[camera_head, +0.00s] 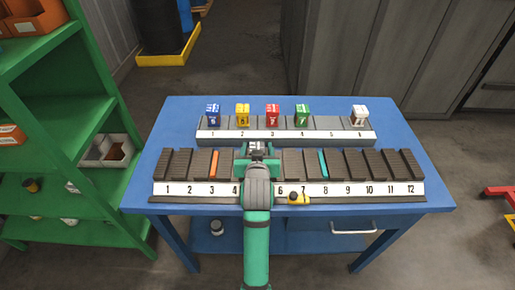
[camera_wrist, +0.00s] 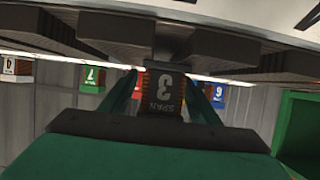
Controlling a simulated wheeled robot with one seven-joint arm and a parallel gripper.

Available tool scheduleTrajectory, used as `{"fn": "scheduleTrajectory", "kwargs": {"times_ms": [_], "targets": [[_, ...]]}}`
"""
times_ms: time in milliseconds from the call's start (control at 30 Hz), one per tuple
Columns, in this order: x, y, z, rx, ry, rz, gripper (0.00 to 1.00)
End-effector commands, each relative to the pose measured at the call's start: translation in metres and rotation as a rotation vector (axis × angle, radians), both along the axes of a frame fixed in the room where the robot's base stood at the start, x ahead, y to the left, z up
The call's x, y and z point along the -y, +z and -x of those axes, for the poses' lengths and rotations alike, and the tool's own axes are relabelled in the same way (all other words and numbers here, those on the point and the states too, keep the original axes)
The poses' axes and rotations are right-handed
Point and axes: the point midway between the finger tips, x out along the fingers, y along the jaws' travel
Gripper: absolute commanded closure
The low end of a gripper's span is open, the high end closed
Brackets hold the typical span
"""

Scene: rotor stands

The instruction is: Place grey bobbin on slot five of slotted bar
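My gripper (camera_head: 257,152) is over the front numbered bar, around its fifth position, and hides that number. The front bar (camera_head: 180,189) carries dark ribbed pads numbered 1 to 12. The rear bar (camera_head: 331,135) is numbered 1 to 6, and its position 5 is bare. Contact beneath the bobbin is hidden.
Blue (camera_head: 213,115), yellow (camera_head: 242,115), red (camera_head: 272,115) and green (camera_head: 302,115) blocks stand on rear positions 1 to 4, a white block (camera_head: 360,115) on 6. A yellow-and-black item (camera_head: 298,198) lies at the front bar, near 7. A green shelf (camera_head: 50,110) stands left.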

Motion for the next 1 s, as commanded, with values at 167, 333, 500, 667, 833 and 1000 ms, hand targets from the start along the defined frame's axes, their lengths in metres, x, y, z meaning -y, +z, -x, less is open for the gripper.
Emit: {"fn": "scheduleTrajectory", "kwargs": {"times_ms": [167,333,500,667,833,1000], "targets": [[0.002,0.000,0.000,0.000,-0.003,0.000,0.44],[0.002,0.006,0.007,0.001,-0.003,0.000,0.44],[0.002,0.017,0.034,0.002,-0.002,0.000,0.44],[0.002,0.030,0.065,0.002,-0.002,0.000,0.44],[0.001,0.040,0.091,0.001,-0.001,-0.001,0.44],[0.001,0.047,0.107,0.001,-0.001,-0.001,0.44]]}}
